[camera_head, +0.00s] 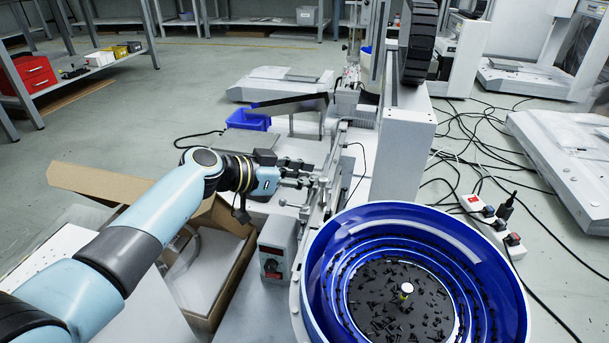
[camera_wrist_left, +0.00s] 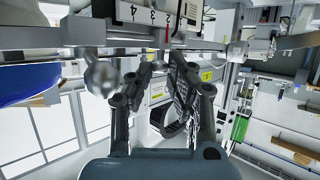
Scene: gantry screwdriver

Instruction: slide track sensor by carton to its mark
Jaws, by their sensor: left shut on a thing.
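My left gripper (camera_head: 305,172) reaches over the carton to the track on the machine. Its fingers also show in the left wrist view (camera_wrist_left: 161,64), closed in on a small part at the rail. I take this part to be the track sensor; the fingers hide most of it. A metal rail (camera_wrist_left: 75,52) runs across the upper part of the wrist view. Above it is a scale plate (camera_wrist_left: 140,12) with printed numbers, and a thin red mark (camera_wrist_left: 168,34) shows near the fingertips. The open cardboard carton (camera_head: 228,216) stands on the left. My right gripper is in neither view.
A blue bowl feeder (camera_head: 490,235) with black screws fills the front right. A blue bin (camera_head: 257,123) sits farther back. Cables and a power strip (camera_head: 490,225) lie on the floor at right.

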